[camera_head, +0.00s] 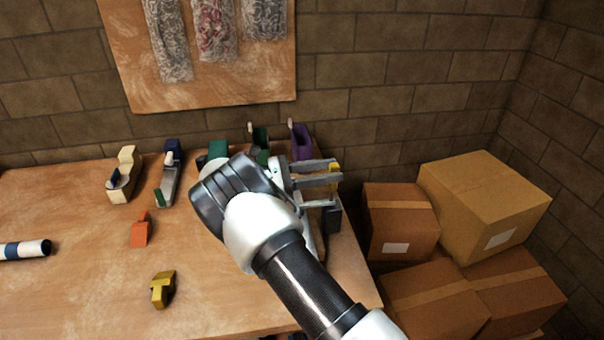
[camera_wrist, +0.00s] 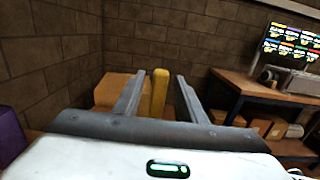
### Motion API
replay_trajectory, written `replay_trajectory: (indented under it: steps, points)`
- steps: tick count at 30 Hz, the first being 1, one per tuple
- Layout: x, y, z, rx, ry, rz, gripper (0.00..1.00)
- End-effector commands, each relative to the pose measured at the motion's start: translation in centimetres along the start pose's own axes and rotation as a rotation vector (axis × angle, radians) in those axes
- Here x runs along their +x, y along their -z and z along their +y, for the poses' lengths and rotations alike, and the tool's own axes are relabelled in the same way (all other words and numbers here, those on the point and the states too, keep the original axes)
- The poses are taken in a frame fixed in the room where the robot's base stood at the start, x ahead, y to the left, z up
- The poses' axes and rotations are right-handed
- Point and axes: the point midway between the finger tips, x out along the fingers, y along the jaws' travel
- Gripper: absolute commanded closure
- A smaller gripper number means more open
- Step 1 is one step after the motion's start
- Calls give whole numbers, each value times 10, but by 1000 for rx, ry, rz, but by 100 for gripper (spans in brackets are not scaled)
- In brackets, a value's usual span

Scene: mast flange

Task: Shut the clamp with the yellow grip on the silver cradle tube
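My gripper (camera_head: 338,172) is at the right end of the wooden table, its two grey fingers apart. A yellow grip (camera_head: 334,167) shows by the fingertips, mostly hidden behind them. In the wrist view the yellow grip (camera_wrist: 159,92) stands upright between the open fingers (camera_wrist: 160,76), with a gap visible on both sides. A grey metal piece (camera_head: 318,203) and a dark block (camera_head: 333,218) show below the fingers; they may belong to that clamp, but my arm hides much of it. I cannot make out the silver cradle tube clearly.
A cream clamp-like holder (camera_head: 122,180), a grey one (camera_head: 168,185) and a purple part (camera_head: 301,143) stand along the table's back. An orange block (camera_head: 141,230), a yellow block (camera_head: 162,289) and a striped tube (camera_head: 25,249) lie nearer. Cardboard boxes (camera_head: 400,220) stand right of the table.

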Motion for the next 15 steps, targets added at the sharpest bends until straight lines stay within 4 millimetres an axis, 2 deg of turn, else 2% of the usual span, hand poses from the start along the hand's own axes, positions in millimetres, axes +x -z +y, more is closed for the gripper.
replay_trajectory:
  steps: [5,15]
  points:
    - [-33,2,1,1,-5,1,62]
    - [-117,4,0,3,-5,1,62]
